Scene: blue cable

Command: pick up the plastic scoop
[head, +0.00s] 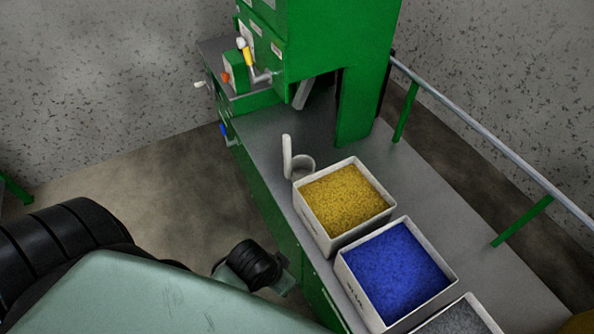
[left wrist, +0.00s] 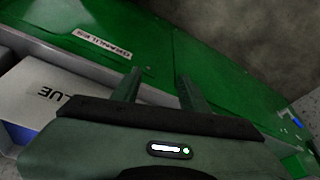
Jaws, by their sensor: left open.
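I do not see the scoop in the left wrist view. My left gripper is low at the bench's front side in the head view, short of the scoop, its fingers not clear there. In the left wrist view the left gripper (left wrist: 160,82) is open, its two fingers apart with nothing between them, in front of the green bench side. My right gripper is not in view.
A box of yellow granules (head: 346,200), a box of blue granules (head: 397,270) and a grey-filled box (head: 462,318) stand in a row on the bench. A green machine (head: 330,40) rises behind the scoop. A rail (head: 480,125) runs along the right.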

